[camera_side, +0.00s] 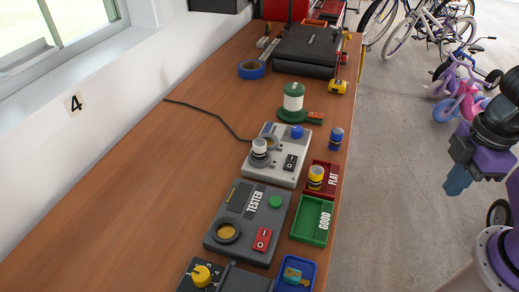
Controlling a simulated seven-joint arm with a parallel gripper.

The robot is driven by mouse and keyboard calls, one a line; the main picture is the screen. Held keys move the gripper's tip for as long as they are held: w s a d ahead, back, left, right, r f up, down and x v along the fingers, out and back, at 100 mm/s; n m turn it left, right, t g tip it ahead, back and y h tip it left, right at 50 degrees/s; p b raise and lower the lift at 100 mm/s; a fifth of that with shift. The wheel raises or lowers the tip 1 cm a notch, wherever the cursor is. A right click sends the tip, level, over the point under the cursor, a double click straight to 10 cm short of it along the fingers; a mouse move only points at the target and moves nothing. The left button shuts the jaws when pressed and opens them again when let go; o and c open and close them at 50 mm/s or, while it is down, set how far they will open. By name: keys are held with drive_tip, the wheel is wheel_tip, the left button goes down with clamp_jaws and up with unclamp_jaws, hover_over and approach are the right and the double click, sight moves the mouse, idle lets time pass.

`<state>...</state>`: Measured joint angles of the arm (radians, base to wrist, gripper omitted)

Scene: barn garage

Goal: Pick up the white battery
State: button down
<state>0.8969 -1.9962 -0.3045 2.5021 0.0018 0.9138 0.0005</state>
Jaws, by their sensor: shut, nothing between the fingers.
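The white battery (260,147) stands upright on the grey charger-like box (287,178), at its left side, and its lower end is hidden in a dark round holder. A blue battery (335,140) stands on the table to the right of the box. A yellow battery (316,178) stands upright in the red tray marked FLAT (329,191). My gripper (456,188) is shut and empty, out beyond the table's right edge, well apart from the batteries.
The dark TESTER box (220,246) and green GOOD tray (308,238) lie nearer. A blue tray (310,268) holds a key. A green and white spool (293,103), blue tape (251,70) and black case (308,50) stand behind. The table's left side is mostly clear, crossed by a cable.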

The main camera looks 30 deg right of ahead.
idle(0.4)
drive_tip(key=c, duration=0.7)
unclamp_jaws()
wheel_tip(320, 180, up, 9)
drive_tip(key=m, duration=2.8)
hover_over(260, 142)
drive_tip(key=f, duration=1.1)
drive_tip(key=shift+w+d+f, duration=0.1)
drive_tip(key=shift+w+d, duration=0.1)
drive_tip(key=shift+w, duration=0.05)
drive_tip(key=shift+s+a+f, duration=0.1)
drive_tip(key=shift+s+f, duration=0.05)
drive_tip(key=shift+f, duration=1.2)
drive_tip(key=shift+s+a+f, duration=0.1)
drive_tip(key=shift+f, duration=1.25)
